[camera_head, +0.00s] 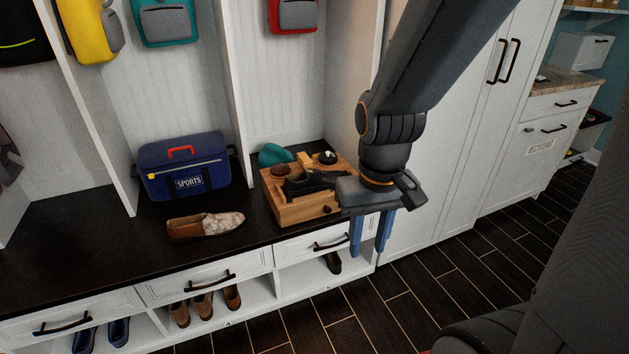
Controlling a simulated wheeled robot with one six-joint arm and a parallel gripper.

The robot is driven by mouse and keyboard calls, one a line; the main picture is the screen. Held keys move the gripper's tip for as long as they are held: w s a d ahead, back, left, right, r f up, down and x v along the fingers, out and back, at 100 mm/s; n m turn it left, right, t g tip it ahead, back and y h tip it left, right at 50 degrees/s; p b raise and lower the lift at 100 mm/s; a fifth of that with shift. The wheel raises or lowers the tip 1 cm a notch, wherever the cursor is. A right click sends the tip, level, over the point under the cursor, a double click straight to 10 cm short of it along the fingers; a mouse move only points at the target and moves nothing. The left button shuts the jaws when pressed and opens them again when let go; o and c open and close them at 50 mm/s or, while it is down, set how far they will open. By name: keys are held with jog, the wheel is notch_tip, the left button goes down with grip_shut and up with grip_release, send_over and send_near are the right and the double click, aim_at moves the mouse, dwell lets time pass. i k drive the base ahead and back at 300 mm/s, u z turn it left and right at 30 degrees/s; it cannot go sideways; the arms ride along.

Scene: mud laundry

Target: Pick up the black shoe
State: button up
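A dark, black-looking shoe (333,263) sits in the right low cubby under the bench, near its right end. Only part of it shows, and the inside of the cubby is shaded. My gripper (370,240) points down in front of the bench's right end, up and to the right of this shoe in the picture. Its two blue fingers are apart with nothing between them. A black item (308,184) lies on the wooden box, partly behind my gripper; I cannot tell exactly what it is.
The wooden box (296,212) stands on the dark bench top (110,246), beside a tan patterned shoe (205,225) and a blue sports bag (182,168). Brown shoes (203,305) and blue shoes (102,335) fill other cubbies. Drawer handles (331,243) jut above. The floor (430,290) is clear.

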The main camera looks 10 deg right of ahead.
aim_at(305, 181)
jog(key=u, duration=1.6)
jog(key=i, duration=0.75)
jog(key=z, duration=2.4)
jog(key=i, duration=0.5)
jog(key=u, duration=0.05)
